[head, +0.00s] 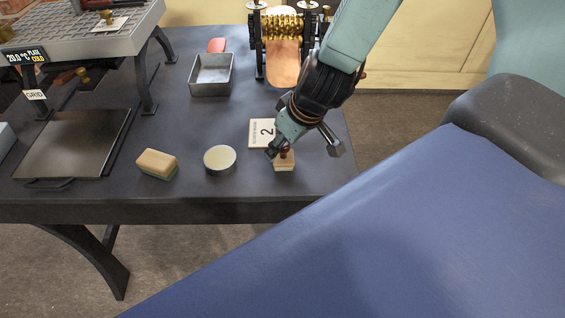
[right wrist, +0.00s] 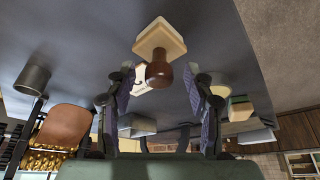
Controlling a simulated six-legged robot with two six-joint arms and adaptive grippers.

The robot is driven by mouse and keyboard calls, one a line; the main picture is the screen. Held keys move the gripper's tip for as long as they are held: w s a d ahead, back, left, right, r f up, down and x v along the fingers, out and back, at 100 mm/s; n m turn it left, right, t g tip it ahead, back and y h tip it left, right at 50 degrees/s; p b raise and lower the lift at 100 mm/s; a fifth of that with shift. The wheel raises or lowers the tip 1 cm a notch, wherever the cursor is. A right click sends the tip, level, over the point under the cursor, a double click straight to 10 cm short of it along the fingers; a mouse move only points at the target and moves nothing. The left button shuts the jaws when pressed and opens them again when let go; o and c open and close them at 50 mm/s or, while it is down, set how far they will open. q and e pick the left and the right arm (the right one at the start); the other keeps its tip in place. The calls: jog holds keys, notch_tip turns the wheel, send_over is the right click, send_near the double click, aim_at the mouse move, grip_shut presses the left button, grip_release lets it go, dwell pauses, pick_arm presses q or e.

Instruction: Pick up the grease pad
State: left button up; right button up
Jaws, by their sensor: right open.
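The grease pad (head: 284,166) stands upright on the dark table near its front right edge. It is a small pale block with a dark brown round knob on top. In the right wrist view the pad (right wrist: 158,40) and its knob (right wrist: 158,75) show in the middle. My right gripper (head: 303,149) is over the pad, partly hiding the knob in the head view. In the right wrist view its open fingers (right wrist: 159,82) show on either side of the knob, with gaps; nothing is held. My left gripper is out of view.
A metal tray (head: 211,88) and a brass roller machine (head: 283,65) are farther back. A blue surface (head: 430,230) fills the front right.

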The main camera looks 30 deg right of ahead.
jog(key=shift+d+f, duration=0.1)
jog(key=shift+f, duration=0.1)
jog(key=shift+w, duration=0.1)
jog(key=shift+c, duration=0.3)
jog(key=shift+c, duration=0.8)
grip_shut()
